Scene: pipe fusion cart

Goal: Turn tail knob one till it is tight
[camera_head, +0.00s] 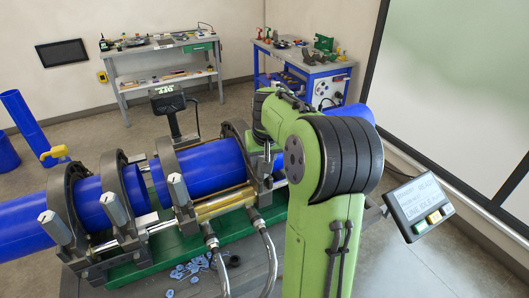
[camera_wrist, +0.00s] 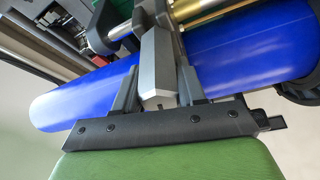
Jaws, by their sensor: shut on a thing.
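My gripper (camera_wrist: 158,88) is shut on a grey faceted knob (camera_wrist: 155,62) in the wrist view, with one dark finger on each side of it. I take this to be tail knob one. The knob stands in front of the blue pipe (camera_wrist: 235,55). In the head view my green arm reaches over the right end of the fusion cart and hides my gripper and the held knob. Three similar grey knobs show on the clamps there: a left one (camera_head: 55,228), a middle one (camera_head: 116,210) and a right one (camera_head: 179,190).
The blue pipe (camera_head: 200,165) lies through dark ring clamps on a green bed (camera_head: 135,268). Hoses (camera_head: 219,265) run down the cart front. A console with buttons (camera_head: 420,204) stands at right. Small loose parts (camera_head: 190,268) lie on the cart. Workbenches stand behind.

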